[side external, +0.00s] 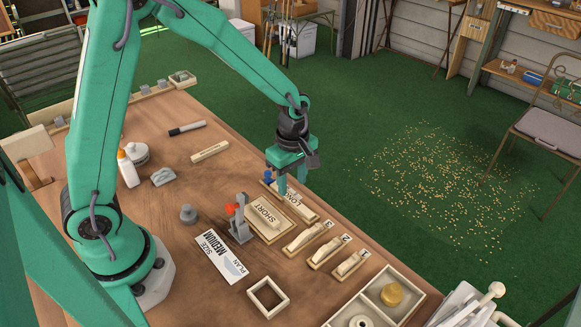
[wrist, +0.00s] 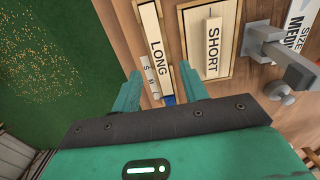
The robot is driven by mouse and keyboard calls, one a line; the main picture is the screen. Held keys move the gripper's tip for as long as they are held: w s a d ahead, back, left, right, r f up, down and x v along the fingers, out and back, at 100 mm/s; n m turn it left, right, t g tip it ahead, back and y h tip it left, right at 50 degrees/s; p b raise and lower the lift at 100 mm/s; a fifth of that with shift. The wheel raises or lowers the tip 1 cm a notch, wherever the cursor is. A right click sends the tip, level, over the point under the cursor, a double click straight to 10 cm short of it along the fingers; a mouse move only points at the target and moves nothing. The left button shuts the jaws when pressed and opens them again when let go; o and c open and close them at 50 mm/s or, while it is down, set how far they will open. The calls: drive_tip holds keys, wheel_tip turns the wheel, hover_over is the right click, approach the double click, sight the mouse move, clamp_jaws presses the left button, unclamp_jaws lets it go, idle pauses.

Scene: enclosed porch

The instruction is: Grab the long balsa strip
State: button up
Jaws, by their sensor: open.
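The long balsa strip (wrist: 157,50) is a pale narrow piece marked LONG, running lengthwise away from my gripper in the wrist view. In the side view its marked face (side external: 283,198) shows at the right edge of the table, partly hidden by my fingers. My gripper (wrist: 160,84) is open and empty, one finger on each side of the strip's near end. In the side view my gripper (side external: 293,184) points down over the strip. I cannot tell how far the fingertips are above it.
A board marked SHORT (side external: 258,226) lies beside the strip, with a grey clamp with a red knob (side external: 239,228) close by. Small numbered blocks (side external: 325,251) lie nearer the camera. A blue piece (wrist: 169,100) shows near the strip's end. The table edge is close.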

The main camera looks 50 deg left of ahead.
sight(293, 200)
drive_tip(key=shift+f, duration=0.1)
drive_tip(key=shift+f, duration=2.45)
drive_tip(key=c, duration=0.9)
